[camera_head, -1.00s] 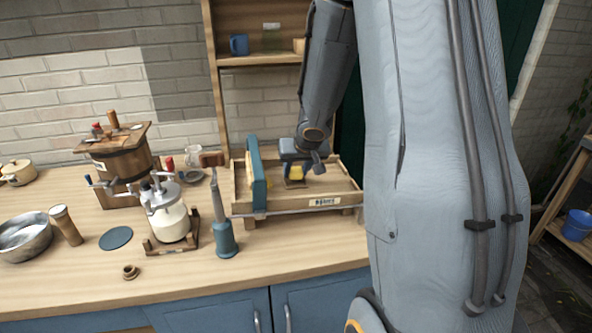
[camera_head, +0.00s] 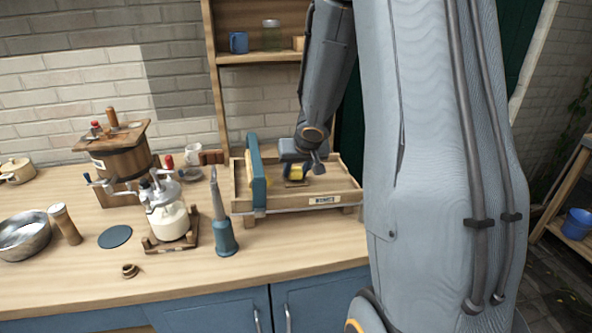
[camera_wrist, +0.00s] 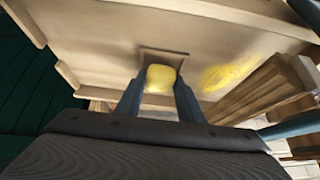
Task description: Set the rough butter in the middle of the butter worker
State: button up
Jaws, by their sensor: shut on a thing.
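The rough butter (camera_wrist: 161,78) is a yellow lump between the two fingers of my gripper (camera_wrist: 160,92) in the wrist view. In the head view the butter (camera_head: 296,173) shows small and partly hidden by my gripper (camera_head: 305,165). It is low over the bed of the butter worker (camera_head: 312,202), a wooden tray on feet. A dark square outline surrounds the butter on the bed. I cannot tell whether the butter touches the wood. A yellow smear (camera_wrist: 226,72) lies on the bed beside it.
A blue upright part (camera_head: 256,175) stands across the left of the tray; a ribbed wooden roller (camera_wrist: 270,88) shows beside the smear. A blue-based tool (camera_head: 222,225), a glass churn (camera_head: 170,215) and a wooden churn (camera_head: 122,160) stand left.

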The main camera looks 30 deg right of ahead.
jog(key=o, duration=1.1)
jog(key=shift+c, duration=0.2)
jog(key=c, duration=0.4)
jog(key=shift+r, duration=0.1)
jog(key=shift+p+v, duration=2.4)
jog(key=shift+v, duration=0.65)
jog(key=shift+s, duration=0.1)
